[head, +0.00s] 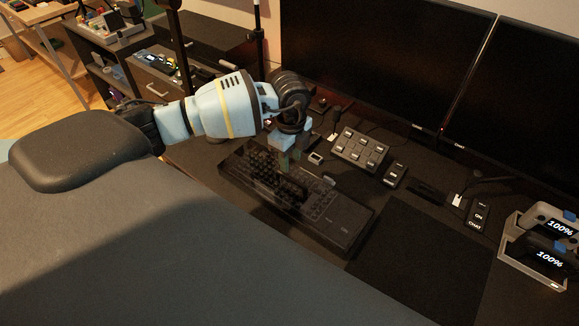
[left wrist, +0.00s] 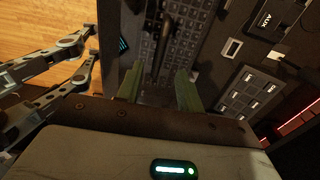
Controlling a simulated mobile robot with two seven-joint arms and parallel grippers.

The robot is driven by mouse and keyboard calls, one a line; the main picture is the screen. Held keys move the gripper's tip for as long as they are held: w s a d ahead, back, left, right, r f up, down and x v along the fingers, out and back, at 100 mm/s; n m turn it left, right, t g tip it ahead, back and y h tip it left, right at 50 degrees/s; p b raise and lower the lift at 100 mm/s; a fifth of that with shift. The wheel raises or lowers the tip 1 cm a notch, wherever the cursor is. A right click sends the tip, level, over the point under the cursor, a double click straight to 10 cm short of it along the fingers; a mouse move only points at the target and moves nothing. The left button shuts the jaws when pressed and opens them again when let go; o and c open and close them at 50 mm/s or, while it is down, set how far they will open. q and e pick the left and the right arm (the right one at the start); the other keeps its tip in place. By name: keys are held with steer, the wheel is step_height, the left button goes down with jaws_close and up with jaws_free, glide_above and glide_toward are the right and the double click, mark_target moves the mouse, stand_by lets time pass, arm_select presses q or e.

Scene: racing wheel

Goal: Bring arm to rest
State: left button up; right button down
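My left arm (head: 225,105) comes in from the left and reaches over the desk. My left gripper (head: 290,158) points down over the dark keyboard (head: 342,222), near its far edge. In the left wrist view the two green fingers (left wrist: 159,88) stand apart, with the keyboard (left wrist: 185,45) beyond them and nothing seen clamped between them. The gap between the fingertips and the keys cannot be judged. My right gripper is not in view.
A button box (head: 360,149) and small switch boxes (head: 394,174) lie right of the gripper. Large dark monitors (head: 370,70) stand behind. Devices showing 100% (head: 540,245) sit at far right. A dark padded surface (head: 150,240) fills the front left. A dark mat (head: 425,255) lies clear.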

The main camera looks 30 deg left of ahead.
arm_select(q)
steer(key=shift+r, duration=0.75)
